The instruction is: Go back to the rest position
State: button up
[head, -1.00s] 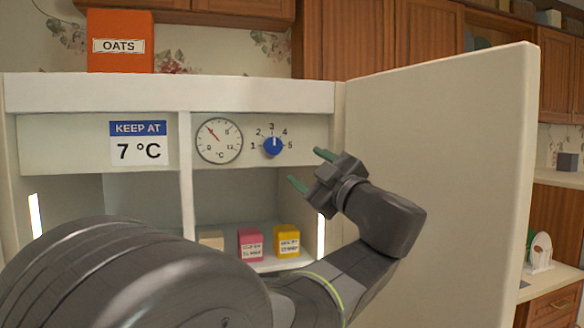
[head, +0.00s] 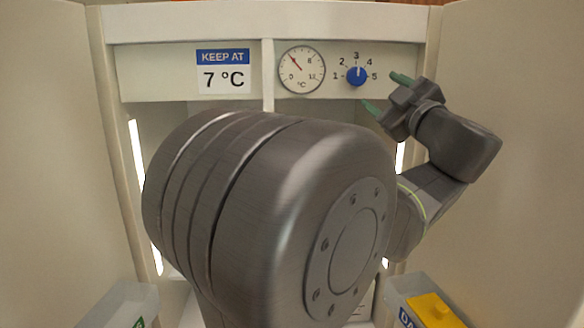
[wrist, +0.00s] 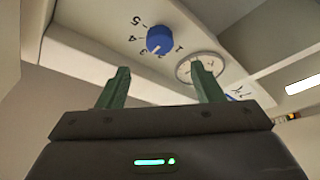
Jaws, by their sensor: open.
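My gripper (head: 386,93) is open and empty, at the right of the head view, with its two green fingers pointing up and left. It is just right of the blue dial knob (head: 357,76) and looks apart from it. The knob's white mark points at about 3 on a 1-to-5 scale. In the wrist view, the open fingers (wrist: 160,82) stand below the knob (wrist: 160,39) with nothing between them. The round °C gauge (head: 302,70) has its needle toward the upper left. A sign (head: 223,72) reads "KEEP AT 7 °C".
An open door (head: 510,140) stands close to the right of my arm, and a pale panel (head: 50,150) stands at left. Bins (head: 122,305) sit at lower left and lower right, the right one holding a yellow item (head: 436,311). My arm hides most of the interior.

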aim_at(358, 77)
jog(key=p+x, duration=0.2)
jog(key=x, duration=0.7)
